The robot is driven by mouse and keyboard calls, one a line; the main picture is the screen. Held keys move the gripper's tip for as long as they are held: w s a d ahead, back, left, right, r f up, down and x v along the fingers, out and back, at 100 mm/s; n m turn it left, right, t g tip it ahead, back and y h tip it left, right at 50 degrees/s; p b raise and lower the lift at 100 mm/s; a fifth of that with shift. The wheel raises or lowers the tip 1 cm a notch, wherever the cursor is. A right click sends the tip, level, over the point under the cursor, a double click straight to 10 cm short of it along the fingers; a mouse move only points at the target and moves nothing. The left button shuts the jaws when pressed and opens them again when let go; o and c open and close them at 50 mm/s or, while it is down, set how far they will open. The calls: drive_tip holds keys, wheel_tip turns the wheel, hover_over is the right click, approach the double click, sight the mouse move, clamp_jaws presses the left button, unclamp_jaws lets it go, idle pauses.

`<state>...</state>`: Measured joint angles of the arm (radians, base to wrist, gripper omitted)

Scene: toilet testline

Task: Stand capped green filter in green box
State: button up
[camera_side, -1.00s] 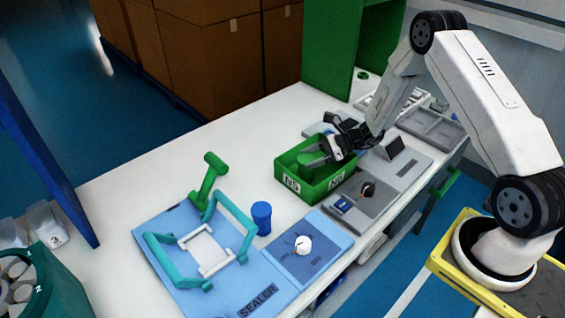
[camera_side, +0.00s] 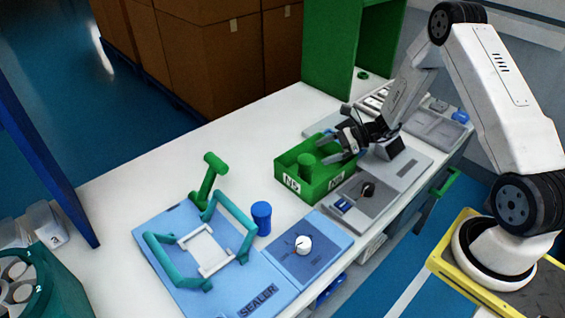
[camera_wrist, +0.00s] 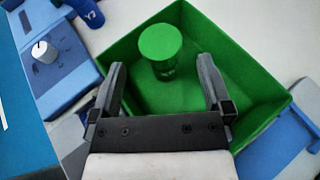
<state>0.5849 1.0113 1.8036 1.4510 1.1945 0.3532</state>
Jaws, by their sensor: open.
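The capped green filter (camera_side: 306,166) stands upright inside the box. In the wrist view the filter (camera_wrist: 161,48) shows its round green cap and stands on the box floor, near the far corner of the green box (camera_wrist: 225,48). My gripper (camera_side: 345,146) is open and empty at the right rim of the box. In the wrist view my gripper (camera_wrist: 163,82) has its fingers spread to either side, with the filter beyond them and apart from them.
A blue cylinder (camera_side: 261,217) stands left of the box. The blue sealer (camera_side: 215,262) with teal handles and a green lever (camera_side: 209,177) is at the front left. A grey device with a dark knob (camera_side: 367,189) adjoins the box.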

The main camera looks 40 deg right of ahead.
drive_tip(key=v, duration=0.7)
drive_tip(key=shift+s+d, duration=0.1)
idle(0.4)
drive_tip(key=s+a+r+n+g+h, duration=0.2)
drive_tip(key=s+a+r+n+h, duration=0.2)
drive_tip(key=n, duration=0.8)
drive_tip(key=s+a+r+n+g+h, duration=0.2)
drive_tip(key=s+a+r+n+h, duration=0.2)
drive_tip(key=s+a+n+h, duration=0.3)
drive_tip(key=s+a+n, duration=0.1)
drive_tip(key=a+n, duration=0.3)
drive_tip(key=n, duration=0.1)
drive_tip(key=shift+s+r+n+g, duration=0.15)
drive_tip(key=shift+r+n+g, duration=0.2)
drive_tip(key=shift+n+g, duration=0.05)
